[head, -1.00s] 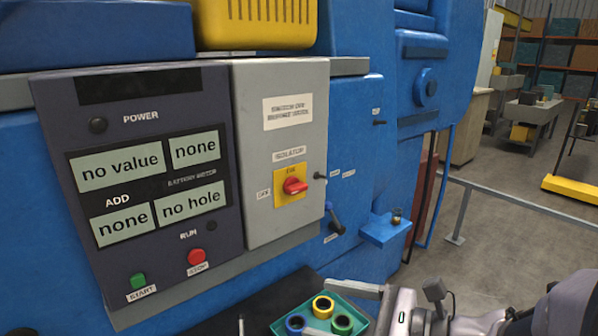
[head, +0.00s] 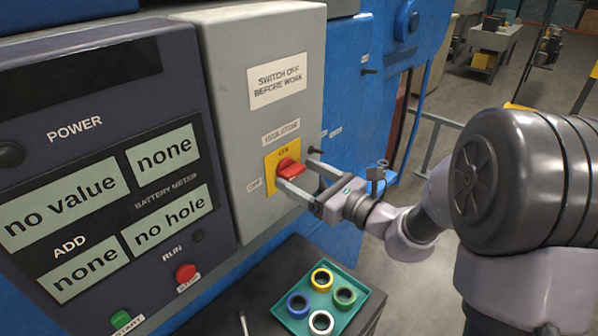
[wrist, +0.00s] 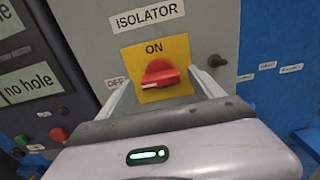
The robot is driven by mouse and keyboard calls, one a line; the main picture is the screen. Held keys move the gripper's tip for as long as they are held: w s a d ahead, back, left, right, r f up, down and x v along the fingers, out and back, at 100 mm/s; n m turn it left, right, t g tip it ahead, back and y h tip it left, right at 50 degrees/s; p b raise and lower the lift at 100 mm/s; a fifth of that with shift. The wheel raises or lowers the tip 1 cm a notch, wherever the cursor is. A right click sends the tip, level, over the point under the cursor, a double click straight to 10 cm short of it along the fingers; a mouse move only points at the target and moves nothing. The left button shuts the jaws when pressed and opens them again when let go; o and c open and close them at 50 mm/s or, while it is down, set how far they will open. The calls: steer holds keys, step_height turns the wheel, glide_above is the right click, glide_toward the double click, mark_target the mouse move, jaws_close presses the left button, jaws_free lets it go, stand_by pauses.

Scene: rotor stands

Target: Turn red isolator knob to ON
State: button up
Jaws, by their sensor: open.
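The red isolator knob (head: 288,169) sits on a yellow plate (head: 270,173) on the front of the grey switch box (head: 235,120). In the wrist view the knob (wrist: 159,75) lies near-sideways, its pale mark at the left end toward the OFF label (wrist: 117,83), with ON printed above it. My gripper (head: 300,174) is open at the box front, its fingers on either side of the knob. In the wrist view my gripper (wrist: 163,90) has one finger left and one right of the knob, with gaps showing. I cannot tell whether either finger touches it.
A dark control panel (head: 100,150) with displays and green START and red STOP (head: 186,273) buttons stands left. A green tray (head: 350,322) with several coloured rings lies below.

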steer(key=shift+w+a, duration=0.35)
steer(key=shift+w, duration=0.05)
steer(key=c, duration=1.4)
steer(key=shift+r+m+p, duration=0.1)
steer(key=shift+m+p, duration=0.2)
steer(key=shift+p, duration=0.05)
steer(key=m+p, duration=0.3)
steer(key=shift+r+m, duration=0.1)
steer(key=shift+m, duration=0.3)
steer(key=m+p, duration=0.9)
steer(key=shift+d+m, duration=0.1)
steer(key=shift+m, duration=0.3)
steer(key=shift+f+m+p, duration=0.25)
steer(key=shift+m+p, duration=1.45)
steer(key=shift+m, duration=0.1)
